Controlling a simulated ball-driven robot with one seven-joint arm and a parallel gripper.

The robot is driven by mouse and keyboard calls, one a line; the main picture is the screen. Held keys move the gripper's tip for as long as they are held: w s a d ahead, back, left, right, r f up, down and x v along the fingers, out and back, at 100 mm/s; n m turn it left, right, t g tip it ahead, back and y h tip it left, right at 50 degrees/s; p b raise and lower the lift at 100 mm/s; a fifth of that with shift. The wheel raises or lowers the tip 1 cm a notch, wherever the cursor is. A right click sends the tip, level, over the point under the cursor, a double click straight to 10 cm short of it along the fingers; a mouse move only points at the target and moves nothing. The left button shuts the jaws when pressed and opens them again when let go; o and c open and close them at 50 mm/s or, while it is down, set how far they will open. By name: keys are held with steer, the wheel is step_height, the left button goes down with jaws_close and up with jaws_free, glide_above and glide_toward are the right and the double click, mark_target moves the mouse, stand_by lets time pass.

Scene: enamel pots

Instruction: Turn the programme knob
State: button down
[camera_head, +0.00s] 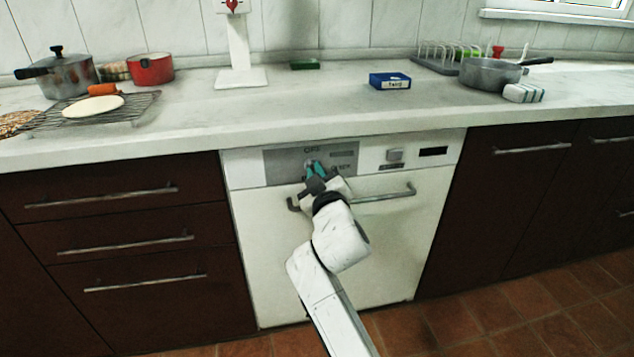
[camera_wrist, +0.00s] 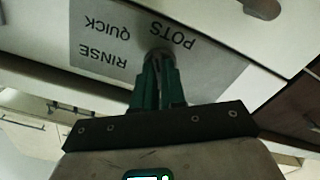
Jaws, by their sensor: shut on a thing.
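The programme knob (camera_wrist: 160,54) is a small round grey knob on the grey panel (camera_wrist: 90,45) of a white dishwasher (camera_head: 290,235). In the wrist view the panel's words RINSE, QUICK and POTS appear upside down around it. My gripper (camera_wrist: 160,68) has green fingers that are shut on the knob and partly cover it. In the head view my gripper (camera_head: 312,168) meets the panel (camera_head: 280,165) near the OFF label, and the knob is mostly hidden behind the fingers. Its pointer direction cannot be made out.
The dishwasher's handle (camera_head: 390,194) runs just below my gripper. Dark drawers (camera_head: 120,235) and cupboards (camera_head: 520,200) flank the dishwasher. Above, the worktop (camera_head: 330,110) overhangs, holding pots and a blue box (camera_head: 389,81).

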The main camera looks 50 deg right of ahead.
steer(key=m+b, duration=0.1)
steer(key=m, duration=0.1)
steer(key=m+b, duration=0.1)
steer(key=m, duration=0.1)
steer(key=m+b, duration=0.1)
steer(key=m, duration=0.1)
steer(key=shift+f+b, duration=0.25)
steer(key=shift+b, duration=0.1)
steer(key=shift+m, duration=0.4)
steer(key=c, duration=1.2)
jaws_free()
steer(key=shift+r, duration=0.15)
steer(key=p+v, duration=0.1)
steer(key=v, duration=1)
steer(key=shift+p, duration=0.3)
steer(key=shift+w, duration=0.1)
